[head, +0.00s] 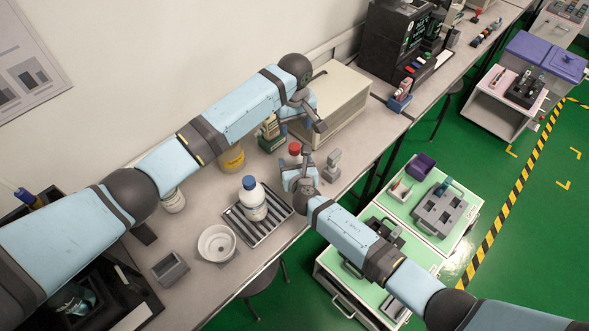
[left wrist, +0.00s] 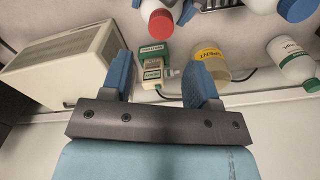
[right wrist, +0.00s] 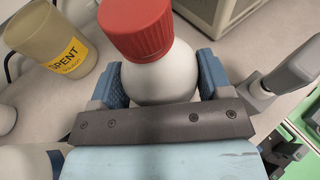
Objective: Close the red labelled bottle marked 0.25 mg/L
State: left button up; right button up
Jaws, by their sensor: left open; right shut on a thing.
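The bottle with the red cap (head: 294,149) stands upright at the middle of the bench in the head view. In the right wrist view its white body (right wrist: 163,75) is between the fingers of my right gripper (right wrist: 160,85), which is shut on it. The red cap (right wrist: 137,25) sits over the bottle's top; I cannot tell whether it is screwed tight. The label is hidden. My left gripper (head: 302,118) is open and empty, above and behind the bottle. In the left wrist view the red cap (left wrist: 161,23) lies beyond its fingertips.
A blue-capped white bottle (head: 252,198) stands on a ribbed rack (head: 234,222). A yellow-labelled SPENT container (left wrist: 211,58), a green handheld tester (left wrist: 152,69) and a beige box (head: 338,97) are close behind. A grey device (head: 332,165) stands just right of the right gripper.

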aim_at(294, 146)
dwell(0.3)
pick_arm(q)
jog(key=shift+f, duration=4.05)
jog(key=c, duration=0.9)
jog(key=m, duration=0.6)
jog(key=shift+c, duration=0.2)
